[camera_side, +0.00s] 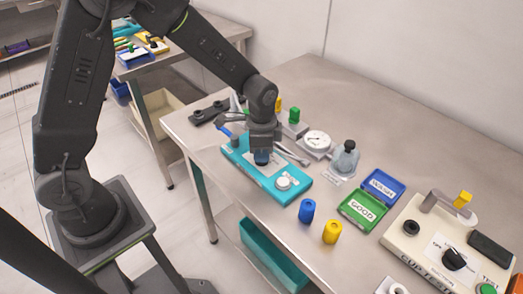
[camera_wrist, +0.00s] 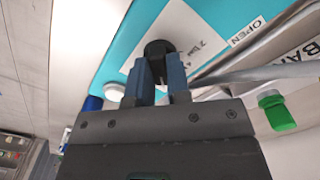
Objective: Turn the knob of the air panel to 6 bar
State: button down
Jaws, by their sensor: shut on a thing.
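The air panel (camera_side: 301,192) is a teal box on the metal table, with a white label (camera_side: 246,152) and a white round part (camera_side: 283,183) on top. In the wrist view the panel (camera_wrist: 128,45) has print reading "OPEN" and "2 bar". Its black knob (camera_wrist: 157,48) sits between my blue fingertips. My gripper (camera_side: 262,158) points down over the panel, and in the wrist view my gripper (camera_wrist: 161,68) is shut on the knob. The knob is mostly hidden in the side view. Which mark it points at cannot be told.
Blue (camera_side: 307,211) and yellow (camera_side: 332,231) cylinders stand in front. Blue (camera_side: 383,186) and green (camera_side: 362,209) trays and a cream control box (camera_side: 411,262) lie further right.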

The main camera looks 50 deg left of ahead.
jog(key=shift+m, duration=0.3)
dwell(0.4)
jog(key=c, duration=1.1)
grip_release()
jog(key=shift+r, duration=7)
jog(key=s+a+r+n+t, duration=0.1)
jog(key=s+r+n+t, duration=0.1)
jog(key=s, duration=0.4)
jog(key=s+a+r+n+t, duration=0.1)
jog(key=s+r+n, duration=0.1)
jog(key=s+n, duration=0.2)
jog(key=s+a+r+n+t, duration=0.1)
jog(key=s+r+n+t, duration=0.1)
jog(key=s, duration=0.7)
jog(key=shift+a+r+n+t, duration=0.2)
jog(key=shift+a+n+t, duration=0.1)
jog(key=shift+n, duration=0.3)
